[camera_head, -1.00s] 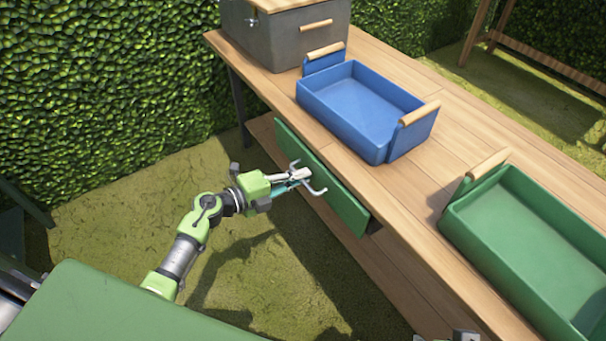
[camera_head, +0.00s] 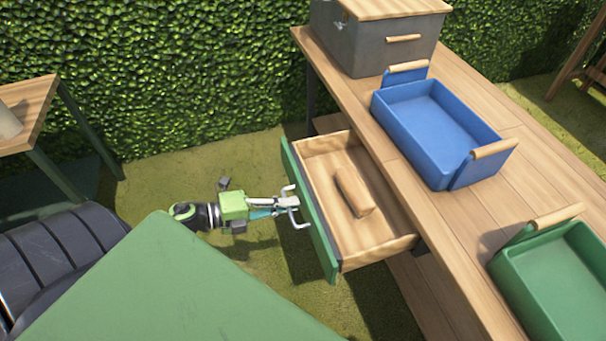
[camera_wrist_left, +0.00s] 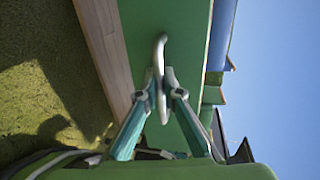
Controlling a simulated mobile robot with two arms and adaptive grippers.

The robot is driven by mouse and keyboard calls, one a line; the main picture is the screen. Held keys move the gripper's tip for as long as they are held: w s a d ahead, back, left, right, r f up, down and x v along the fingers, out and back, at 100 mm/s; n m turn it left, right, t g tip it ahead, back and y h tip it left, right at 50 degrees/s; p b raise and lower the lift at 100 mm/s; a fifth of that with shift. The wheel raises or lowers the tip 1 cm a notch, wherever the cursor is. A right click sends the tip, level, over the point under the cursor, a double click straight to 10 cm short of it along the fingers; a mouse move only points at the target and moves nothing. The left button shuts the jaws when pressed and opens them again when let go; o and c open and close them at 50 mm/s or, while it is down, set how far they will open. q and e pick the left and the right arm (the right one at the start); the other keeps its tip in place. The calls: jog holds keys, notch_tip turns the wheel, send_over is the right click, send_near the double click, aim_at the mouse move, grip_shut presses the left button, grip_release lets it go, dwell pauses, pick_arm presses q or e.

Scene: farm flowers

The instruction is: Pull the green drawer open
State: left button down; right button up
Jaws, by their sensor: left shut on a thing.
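The green drawer (camera_head: 310,214) stands pulled out from under the wooden table, with its pale wooden inside showing. A wooden block (camera_head: 354,191) lies in it. My left gripper (camera_head: 288,202) is shut on the drawer's metal handle (camera_head: 299,222), in front of the green face. In the left wrist view the fingers (camera_wrist_left: 162,97) close around the middle of the handle (camera_wrist_left: 160,60), against the green drawer face (camera_wrist_left: 185,40). My right gripper is not in view.
On the wooden table (camera_head: 455,220) stand a blue tray (camera_head: 432,118), a green tray (camera_head: 560,275) and a grey box (camera_head: 375,45) with a wooden lid. Another table (camera_head: 25,105) stands at the left by the hedge. Grass is open left of the drawer.

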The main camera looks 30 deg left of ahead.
pick_arm(q)
jog(key=shift+s+a, duration=0.25)
jog(key=shift+s, duration=0.1)
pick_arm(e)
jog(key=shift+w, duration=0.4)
pick_arm(q)
jog(key=c, duration=2.5)
grip_release()
jog(key=v, duration=1.2)
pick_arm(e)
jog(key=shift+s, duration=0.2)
pick_arm(q)
jog(key=shift+f, duration=0.1)
